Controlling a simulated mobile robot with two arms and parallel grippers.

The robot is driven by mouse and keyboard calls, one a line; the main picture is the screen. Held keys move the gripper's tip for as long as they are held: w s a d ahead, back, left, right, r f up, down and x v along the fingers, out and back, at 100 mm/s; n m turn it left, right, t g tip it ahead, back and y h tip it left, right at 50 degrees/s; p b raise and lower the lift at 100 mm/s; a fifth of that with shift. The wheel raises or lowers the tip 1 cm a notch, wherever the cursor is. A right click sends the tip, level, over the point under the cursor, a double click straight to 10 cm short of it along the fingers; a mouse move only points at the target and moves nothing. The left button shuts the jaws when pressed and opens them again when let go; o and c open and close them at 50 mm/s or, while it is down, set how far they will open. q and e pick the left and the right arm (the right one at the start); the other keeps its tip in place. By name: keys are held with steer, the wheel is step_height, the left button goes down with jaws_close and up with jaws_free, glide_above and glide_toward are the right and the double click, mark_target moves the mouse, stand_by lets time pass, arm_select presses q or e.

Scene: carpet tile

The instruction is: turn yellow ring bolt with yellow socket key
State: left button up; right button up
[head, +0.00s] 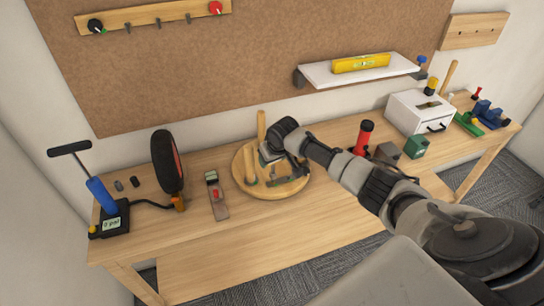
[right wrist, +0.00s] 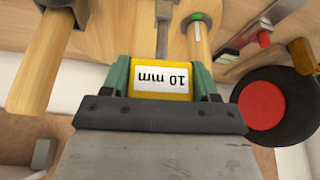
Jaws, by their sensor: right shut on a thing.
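My right gripper (head: 270,158) is above the round wooden board (head: 293,188) on the bench. In the right wrist view my right gripper (right wrist: 162,78) is shut on the yellow socket key (right wrist: 163,95), which bears a white "10 mm" label. A grey metal shaft (right wrist: 162,35) extends beyond the key between the wooden posts. In the head view the gripper and arm hide the key. I cannot make out the yellow ring bolt in either view. My left gripper is not in view.
Wooden posts (head: 261,125) rise from the board close around my gripper.

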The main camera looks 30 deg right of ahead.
steer(key=shift+f+b, duration=0.45)
steer(key=shift+f, duration=0.65)
steer(key=shift+m+p, duration=0.3)
steer(key=shift+p, duration=0.3)
steer(key=shift+m+h+p, duration=0.5)
steer(key=shift+m+p, duration=0.3)
steer(key=shift+m, duration=0.2)
steer(key=m+g+h+p, duration=0.1)
steer(key=m+p, duration=0.1)
steer(key=m, duration=0.1)
steer(key=shift+m, duration=0.4)
steer(key=m+h, duration=0.1)
steer(key=m, duration=0.2)
steer(key=shift+d+g, duration=0.1)
steer(key=shift+g, duration=0.3)
steer(key=m+g, duration=0.1)
steer(key=m, duration=0.1)
steer(key=m+h, duration=0.1)
steer(key=m, duration=0.2)
steer(key=shift+s+d+f+g+b, duration=0.1)
steer(key=shift+s+d+g+b, duration=0.1)
steer(key=shift+g+b, duration=0.2)
